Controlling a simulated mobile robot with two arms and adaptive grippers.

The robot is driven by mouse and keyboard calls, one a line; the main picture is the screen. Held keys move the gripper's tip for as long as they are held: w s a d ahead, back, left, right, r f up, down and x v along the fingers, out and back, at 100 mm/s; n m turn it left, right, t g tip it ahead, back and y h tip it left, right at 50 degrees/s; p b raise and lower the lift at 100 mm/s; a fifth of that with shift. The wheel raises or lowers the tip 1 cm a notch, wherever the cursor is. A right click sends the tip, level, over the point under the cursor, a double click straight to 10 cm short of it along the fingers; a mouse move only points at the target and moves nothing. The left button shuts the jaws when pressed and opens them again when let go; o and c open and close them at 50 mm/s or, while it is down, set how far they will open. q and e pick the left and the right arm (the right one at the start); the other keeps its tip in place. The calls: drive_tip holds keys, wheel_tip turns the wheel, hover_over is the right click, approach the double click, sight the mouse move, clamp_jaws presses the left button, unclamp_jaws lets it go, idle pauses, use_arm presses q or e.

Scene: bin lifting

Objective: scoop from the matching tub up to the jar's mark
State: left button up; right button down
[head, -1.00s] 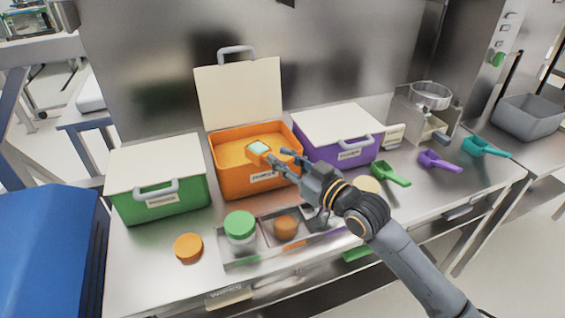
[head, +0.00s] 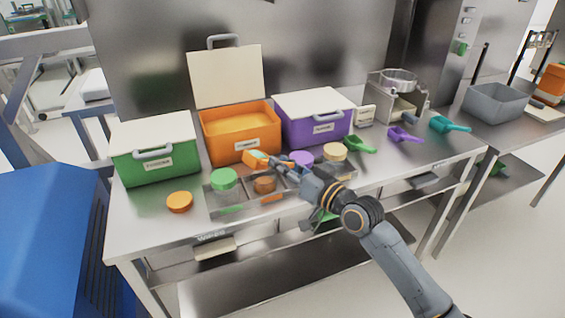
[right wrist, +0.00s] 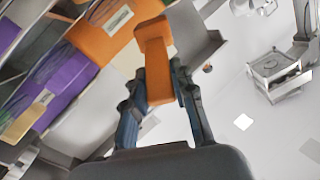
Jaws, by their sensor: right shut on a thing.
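My right gripper (head: 283,166) is shut on an orange scoop (head: 256,159); the right wrist view shows the scoop (right wrist: 155,60) between its fingers. The scoop is in front of the orange tub (head: 240,147), above and behind an unlidded jar with orange-brown colour (head: 264,184). What the scoop holds and the jar's mark cannot be made out. The orange tub is open, its pale lid (head: 226,76) raised, with orange contents inside. The green tub (head: 158,169) and purple tub (head: 318,129) are closed. An orange lid (head: 179,202) lies on the table. My left gripper is not in view.
Green (head: 358,145), purple (head: 403,135) and teal (head: 448,124) scoops lie to the right.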

drive_tip(key=shift+d+r+m+p, duration=0.15)
drive_tip(key=shift+m+p, duration=0.25)
drive_tip(key=shift+m, duration=0.7)
drive_tip(key=shift+w+d+m+p, duration=0.15)
drive_tip(key=shift+m+p, duration=0.3)
drive_tip(key=shift+m, duration=0.45)
drive_tip(key=m, duration=0.1)
drive_tip(key=m+p, duration=0.1)
drive_tip(key=m, duration=0.1)
drive_tip(key=shift+w+d+f+m+p, duration=0.25)
drive_tip(key=shift+w+f+m+p, duration=0.05)
drive_tip(key=shift+f+m, duration=0.1)
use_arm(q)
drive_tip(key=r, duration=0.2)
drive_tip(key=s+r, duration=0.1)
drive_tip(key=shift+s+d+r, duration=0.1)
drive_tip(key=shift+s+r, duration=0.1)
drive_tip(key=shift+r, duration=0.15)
use_arm(e)
drive_tip(key=m, duration=0.1)
drive_tip(key=f+m, duration=0.1)
drive_tip(key=m, duration=0.1)
drive_tip(key=shift+w+d+f, duration=0.15)
drive_tip(key=shift+w+d, duration=0.05)
drive_tip(key=shift+d, duration=0.1)
